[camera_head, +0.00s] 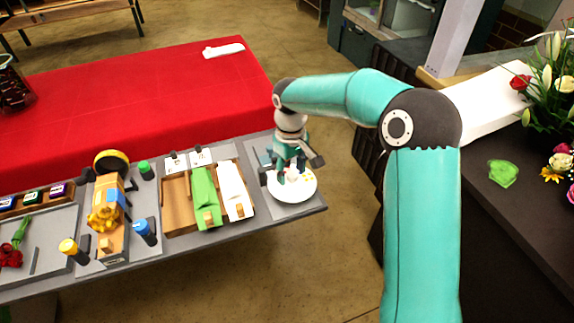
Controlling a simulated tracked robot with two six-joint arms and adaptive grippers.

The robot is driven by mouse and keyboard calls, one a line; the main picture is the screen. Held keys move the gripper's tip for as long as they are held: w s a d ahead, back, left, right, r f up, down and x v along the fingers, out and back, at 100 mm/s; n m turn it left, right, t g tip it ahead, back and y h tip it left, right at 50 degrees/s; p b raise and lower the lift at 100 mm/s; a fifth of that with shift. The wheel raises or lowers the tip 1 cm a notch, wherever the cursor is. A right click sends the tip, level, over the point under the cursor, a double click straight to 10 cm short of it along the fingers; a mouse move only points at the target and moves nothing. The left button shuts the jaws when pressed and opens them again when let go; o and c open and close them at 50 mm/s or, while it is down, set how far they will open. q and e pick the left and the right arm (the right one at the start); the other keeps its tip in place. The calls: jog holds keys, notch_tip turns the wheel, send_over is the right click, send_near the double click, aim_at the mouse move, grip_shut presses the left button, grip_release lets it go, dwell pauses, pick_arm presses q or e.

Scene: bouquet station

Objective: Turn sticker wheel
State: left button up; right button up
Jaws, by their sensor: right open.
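The sticker wheel (297,193) is a round white disc with small yellow marks near its right edge. It lies on a grey board at the right end of the grey station table. My right gripper (293,174) is open and points down over the far part of the wheel, covering some of it. I cannot tell whether its fingertips touch the disc. My left gripper is not in view.
A yellow dispenser (105,217) and several small bottles stand further left. A red-covered table (150,92) is behind. Flowers (556,85) stand at right.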

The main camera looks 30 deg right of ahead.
aim_at(290, 173)
notch_tip(290, 173, up, 12)
dwell(0.5)
jog(key=shift+a+f, duration=0.1)
